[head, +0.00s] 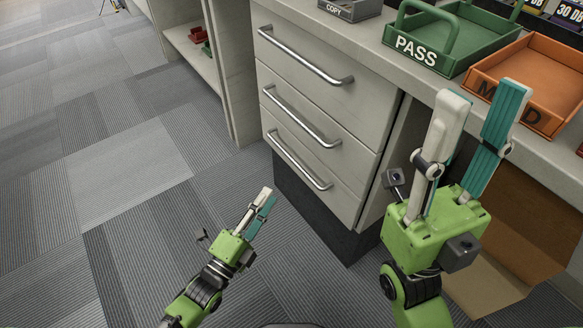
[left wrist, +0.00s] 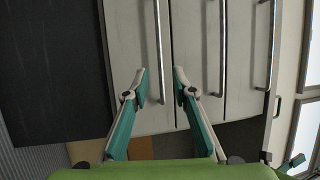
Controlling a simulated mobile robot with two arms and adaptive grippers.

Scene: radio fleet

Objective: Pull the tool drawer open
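A grey cabinet has a stack of three drawers, the top drawer (head: 302,68), middle drawer (head: 312,124) and bottom drawer (head: 305,172), all shut, each with a bar handle. No label shows which is the tool drawer. My left gripper (head: 268,195) is open and empty, low in front of the bottom drawer. In the left wrist view its fingertips (left wrist: 160,72) stand either side of the bottom drawer's handle (left wrist: 158,50) in the picture; the head view shows a gap between gripper and handle. My right gripper (head: 480,95) is open and empty, upright by the counter's front edge.
On the counter (head: 380,58) stand a green PASS tray (head: 455,40), an orange tray (head: 530,80) and a grey COPY tray (head: 350,8). A cardboard box (head: 500,270) is under the counter at right. A shelf (head: 190,50) stands farther left. The carpet (head: 130,160) at left is clear.

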